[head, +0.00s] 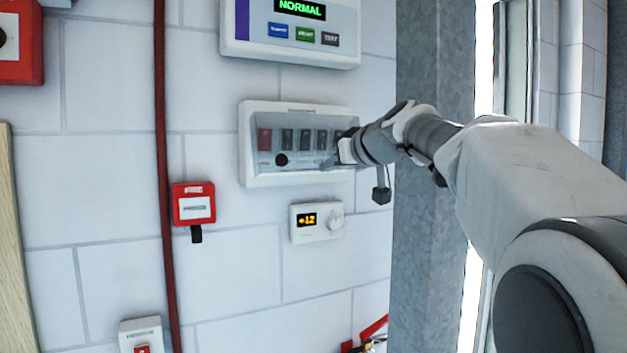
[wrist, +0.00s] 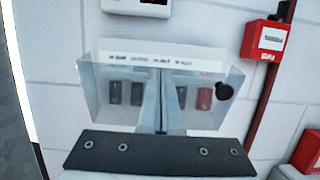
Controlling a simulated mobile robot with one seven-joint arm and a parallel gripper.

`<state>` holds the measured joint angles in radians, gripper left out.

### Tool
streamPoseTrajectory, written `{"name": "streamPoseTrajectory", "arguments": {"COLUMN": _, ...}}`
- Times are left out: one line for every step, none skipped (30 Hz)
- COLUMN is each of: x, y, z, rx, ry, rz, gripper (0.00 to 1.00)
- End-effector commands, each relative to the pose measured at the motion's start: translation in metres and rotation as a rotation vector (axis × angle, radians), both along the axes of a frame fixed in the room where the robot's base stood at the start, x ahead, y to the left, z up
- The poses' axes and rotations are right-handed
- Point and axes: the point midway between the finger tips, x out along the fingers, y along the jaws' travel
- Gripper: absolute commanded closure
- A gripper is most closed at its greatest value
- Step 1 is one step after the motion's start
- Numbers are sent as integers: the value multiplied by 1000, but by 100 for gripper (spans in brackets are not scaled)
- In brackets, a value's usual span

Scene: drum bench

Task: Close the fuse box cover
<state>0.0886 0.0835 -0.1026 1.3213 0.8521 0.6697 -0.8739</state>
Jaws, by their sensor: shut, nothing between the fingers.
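The fuse box (head: 247,172) is a white wall unit in the head view, with a red switch and several dark ones in a row. Its clear cover (head: 305,160) lies in front of the switches and carries a black knob (head: 281,160). In the wrist view, turned upside down, the cover (wrist: 100,75) shows as a clear shell, with the knob at right. I cannot tell whether it is fully shut. My gripper (head: 337,163) is shut and empty at the cover's right end; its fingers (wrist: 161,105) overlap the cover's middle in the wrist view. Contact is unclear.
A thermostat (head: 317,221) sits below the box and a display panel (head: 290,45) above. A red fire call point (head: 194,204) and a red pipe (head: 163,150) are to the left. A grey metal column (head: 425,265) stands close on the right.

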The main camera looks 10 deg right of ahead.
Motion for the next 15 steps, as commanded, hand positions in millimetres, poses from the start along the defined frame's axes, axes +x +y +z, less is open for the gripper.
{"name": "streamPoseTrajectory", "arguments": {"x": 2, "y": 0, "z": -9, "rx": 4, "ry": -11, "rz": 0, "gripper": 100}}
{"name": "streamPoseTrajectory", "arguments": {"x": 2, "y": 0, "z": -10, "rx": 7, "ry": -19, "rz": 0, "gripper": 100}}
{"name": "streamPoseTrajectory", "arguments": {"x": 3, "y": 1, "z": -11, "rx": 9, "ry": -29, "rz": -1, "gripper": 100}}
{"name": "streamPoseTrajectory", "arguments": {"x": 4, "y": 1, "z": -12, "rx": 11, "ry": -35, "rz": -1, "gripper": 100}}
{"name": "streamPoseTrajectory", "arguments": {"x": 5, "y": 1, "z": -13, "rx": 13, "ry": -42, "rz": -1, "gripper": 100}}
{"name": "streamPoseTrajectory", "arguments": {"x": 6, "y": 1, "z": -14, "rx": 16, "ry": -52, "rz": -2, "gripper": 100}}
{"name": "streamPoseTrajectory", "arguments": {"x": 6, "y": 1, "z": -14, "rx": 17, "ry": -58, "rz": -2, "gripper": 100}}
{"name": "streamPoseTrajectory", "arguments": {"x": 7, "y": 1, "z": -15, "rx": 21, "ry": -66, "rz": -2, "gripper": 100}}
{"name": "streamPoseTrajectory", "arguments": {"x": 8, "y": 2, "z": -16, "rx": 24, "ry": -75, "rz": -1, "gripper": 100}}
{"name": "streamPoseTrajectory", "arguments": {"x": 8, "y": 2, "z": -17, "rx": 26, "ry": -82, "rz": -1, "gripper": 100}}
{"name": "streamPoseTrajectory", "arguments": {"x": 9, "y": 2, "z": -18, "rx": 28, "ry": -90, "rz": -1, "gripper": 100}}
{"name": "streamPoseTrajectory", "arguments": {"x": 10, "y": 3, "z": -19, "rx": 31, "ry": -99, "rz": -1, "gripper": 100}}
{"name": "streamPoseTrajectory", "arguments": {"x": 11, "y": 3, "z": -20, "rx": 33, "ry": -106, "rz": -1, "gripper": 100}}
{"name": "streamPoseTrajectory", "arguments": {"x": 12, "y": 3, "z": -21, "rx": 35, "ry": -113, "rz": -1, "gripper": 100}}
{"name": "streamPoseTrajectory", "arguments": {"x": 13, "y": 4, "z": -22, "rx": 39, "ry": -123, "rz": 0, "gripper": 100}}
